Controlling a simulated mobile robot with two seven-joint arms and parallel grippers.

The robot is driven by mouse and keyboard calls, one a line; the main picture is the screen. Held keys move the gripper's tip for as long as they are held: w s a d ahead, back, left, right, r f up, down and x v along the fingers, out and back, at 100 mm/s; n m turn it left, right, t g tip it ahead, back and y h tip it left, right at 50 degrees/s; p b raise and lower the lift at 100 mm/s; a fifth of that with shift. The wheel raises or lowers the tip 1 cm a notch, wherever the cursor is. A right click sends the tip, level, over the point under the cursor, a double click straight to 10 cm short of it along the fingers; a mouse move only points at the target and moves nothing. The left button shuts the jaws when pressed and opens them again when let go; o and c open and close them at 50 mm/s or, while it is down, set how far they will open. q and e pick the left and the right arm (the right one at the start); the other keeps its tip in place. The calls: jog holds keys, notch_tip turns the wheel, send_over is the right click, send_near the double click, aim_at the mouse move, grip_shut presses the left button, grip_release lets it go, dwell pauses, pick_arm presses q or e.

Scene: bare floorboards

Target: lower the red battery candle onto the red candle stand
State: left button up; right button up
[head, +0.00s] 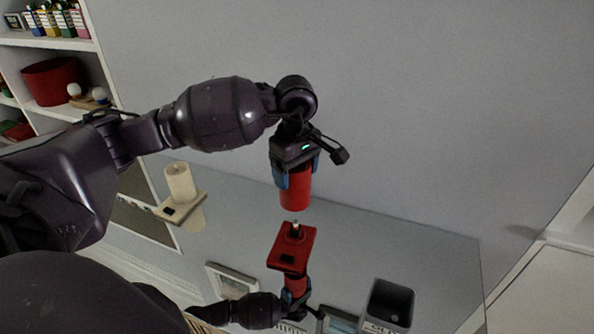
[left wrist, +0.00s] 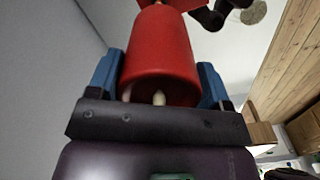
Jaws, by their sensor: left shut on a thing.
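My left gripper (head: 295,178) has its blue fingers shut around the upper part of the red battery candle (head: 295,195). The candle hangs roughly upright, its lower end free. The red candle stand (head: 286,263), a square red base with a dark round fitting and a small pale tip, sits on the glossy table just below the candle in the picture. A gap shows between candle and stand. In the left wrist view the red candle (left wrist: 160,55) lies between the two blue fingers, with a pale wick tip near the palm. My right gripper is out of view.
A cream candle (head: 180,180) stands on a cream stand (head: 199,197) to the left. A dark open-topped box (head: 390,305) is at the lower right. The glossy table (head: 420,245) mirrors my arm and the candle. Shelves (head: 62,112) with bottles and a red pot are at left.

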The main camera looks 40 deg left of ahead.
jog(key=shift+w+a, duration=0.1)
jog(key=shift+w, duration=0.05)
pick_arm(q)
jog(key=shift+f+b, duration=0.25)
jog(key=shift+b, duration=0.1)
jog(key=shift+f+b, duration=0.3)
jog(key=shift+f, duration=0.25)
notch_tip(320, 180, down, 3)
jog(key=shift+f+b, duration=0.2)
jog(key=shift+b, duration=0.8)
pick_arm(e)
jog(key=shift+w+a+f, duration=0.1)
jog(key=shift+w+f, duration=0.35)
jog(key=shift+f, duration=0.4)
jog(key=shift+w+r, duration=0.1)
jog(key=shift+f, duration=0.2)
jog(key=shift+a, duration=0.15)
